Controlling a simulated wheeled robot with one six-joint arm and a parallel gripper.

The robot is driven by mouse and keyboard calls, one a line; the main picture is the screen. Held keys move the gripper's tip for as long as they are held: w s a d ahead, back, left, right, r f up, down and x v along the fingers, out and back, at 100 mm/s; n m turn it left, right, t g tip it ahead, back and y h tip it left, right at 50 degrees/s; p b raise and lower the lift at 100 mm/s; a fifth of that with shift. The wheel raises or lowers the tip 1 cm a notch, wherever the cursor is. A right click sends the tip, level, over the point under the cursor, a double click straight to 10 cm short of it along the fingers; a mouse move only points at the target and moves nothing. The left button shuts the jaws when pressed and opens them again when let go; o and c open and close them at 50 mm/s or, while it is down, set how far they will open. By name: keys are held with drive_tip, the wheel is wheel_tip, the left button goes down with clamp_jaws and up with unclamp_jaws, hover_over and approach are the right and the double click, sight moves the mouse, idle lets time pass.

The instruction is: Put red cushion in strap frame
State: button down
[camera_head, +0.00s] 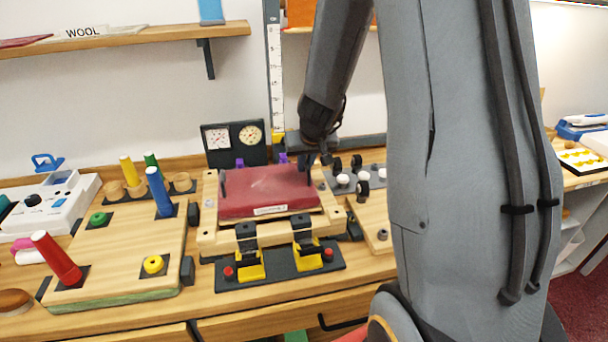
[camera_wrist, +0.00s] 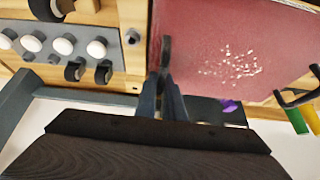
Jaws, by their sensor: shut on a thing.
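The red cushion (camera_head: 267,191), with a white label on its front edge, lies over the pale wooden strap frame (camera_head: 207,240). I cannot tell whether it is fully down. Its red top fills the upper right of the wrist view (camera_wrist: 215,45). My gripper (camera_head: 314,160) is at the cushion's back right edge. In the wrist view its fingers (camera_wrist: 166,78) are close together on a dark loop (camera_wrist: 165,50) at that edge; the exact hold is partly hidden. Another black loop (camera_wrist: 295,98) shows at the opposite edge. Two black and yellow clamps (camera_head: 248,262) stand at the frame's front.
A pegboard (camera_head: 125,250) with coloured pegs and rings is close on the left. A panel with white knobs (camera_head: 345,180) stands at the right. Two dials (camera_head: 233,140) stand behind the frame. My arm hides much of the right counter.

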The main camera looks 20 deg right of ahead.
drive_tip(key=shift+f+b, duration=0.9)
drive_tip(key=shift+f, duration=0.25)
drive_tip(key=c, duration=1.8)
unclamp_jaws()
drive_tip(key=shift+c, duration=0.2)
drive_tip(key=shift+r, duration=0.25)
drive_tip(key=p+v, duration=0.8)
drive_tip(key=v, duration=0.4)
drive_tip(key=s+a+n+g, duration=0.1)
drive_tip(key=s+a, duration=0.4)
drive_tip(key=s, duration=0.3)
drive_tip(key=s+a+r+n+g+y, duration=0.1)
drive_tip(key=s+a+g, duration=0.1)
drive_tip(key=s+a, duration=0.4)
drive_tip(key=s, duration=0.2)
drive_tip(key=shift+s+r, duration=0.25)
drive_tip(key=shift+s, duration=0.05)
